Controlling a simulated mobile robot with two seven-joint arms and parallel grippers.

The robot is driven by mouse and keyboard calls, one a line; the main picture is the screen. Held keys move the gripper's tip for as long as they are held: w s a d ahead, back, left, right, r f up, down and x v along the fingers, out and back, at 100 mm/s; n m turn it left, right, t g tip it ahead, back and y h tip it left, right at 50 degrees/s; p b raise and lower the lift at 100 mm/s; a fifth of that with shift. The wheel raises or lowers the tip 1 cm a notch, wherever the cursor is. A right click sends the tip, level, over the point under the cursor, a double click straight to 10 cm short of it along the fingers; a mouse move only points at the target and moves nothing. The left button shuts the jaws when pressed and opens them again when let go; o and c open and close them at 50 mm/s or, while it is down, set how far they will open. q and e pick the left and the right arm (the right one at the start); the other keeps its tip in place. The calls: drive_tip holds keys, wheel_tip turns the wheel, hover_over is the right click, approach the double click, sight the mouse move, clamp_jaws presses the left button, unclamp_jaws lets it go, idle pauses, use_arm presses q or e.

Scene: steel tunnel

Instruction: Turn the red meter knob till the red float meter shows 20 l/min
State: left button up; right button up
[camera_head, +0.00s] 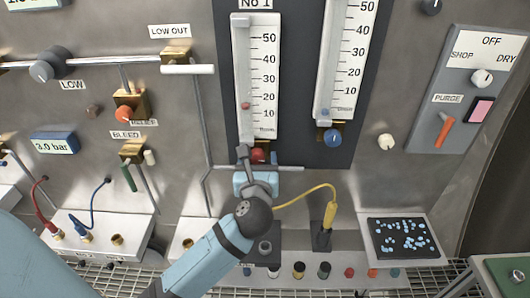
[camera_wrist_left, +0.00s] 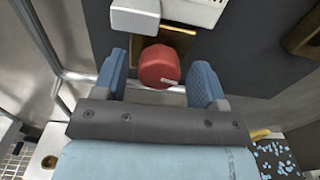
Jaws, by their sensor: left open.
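The red meter knob (camera_head: 258,155) sits at the foot of the left float meter (camera_head: 255,75), under the "No 1" label. The small red float (camera_head: 247,105) stands between the 10 and 20 marks. My left gripper (camera_head: 257,159) is at the knob and partly covers it in the head view. In the left wrist view the knob (camera_wrist_left: 158,67) shows a pale mark low on its face. It lies between the open blue fingers of my left gripper (camera_wrist_left: 158,82), with a gap on both sides. My right gripper is not in view.
A second meter (camera_head: 345,65) with a blue knob (camera_head: 332,138) is close on the right. A thin horizontal pipe (camera_head: 290,168) runs by the gripper. A yellow cable (camera_head: 310,188) hangs right of my wrist. A shelf with a dark tray (camera_head: 400,251) is lower right.

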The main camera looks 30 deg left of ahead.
use_arm(q)
drive_tip(key=shift+s+r, duration=0.1)
drive_tip(key=shift+c, duration=0.4)
drive_tip(key=c, duration=0.8)
drive_tip(key=m+p, duration=0.2)
drive_tip(key=p, duration=0.1)
drive_tip(key=shift+r, duration=0.25)
drive_tip(key=shift+c, duration=0.2)
drive_tip(key=shift+a+f+m+p, duration=0.1)
drive_tip(key=shift+f+m+p, duration=0.1)
drive_tip(key=shift+m+p, duration=0.35)
drive_tip(key=o, duration=0.9)
drive_tip(key=shift+f, duration=0.1)
